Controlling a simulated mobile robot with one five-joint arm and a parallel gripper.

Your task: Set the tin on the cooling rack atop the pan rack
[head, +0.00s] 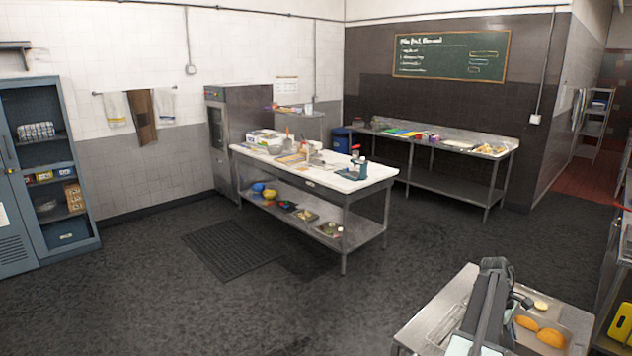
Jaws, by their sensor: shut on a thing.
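My arm rises at the lower right, over a steel worktable (437,310). My gripper (521,299) is a small dark shape just right of the arm's upper part. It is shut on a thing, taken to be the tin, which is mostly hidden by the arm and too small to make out. A wire rack (447,328), perhaps a cooling rack, lies on the worktable left of the arm. I cannot pick out the pan rack for certain.
A tray with orange-brown loaves (551,338) sits right of my arm. A white-topped table (345,185) with many items stands mid-room, a steel counter (450,146) behind it. A blue cabinet (85,215) is at left. Dark floor (200,310) is clear around a mat (230,252).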

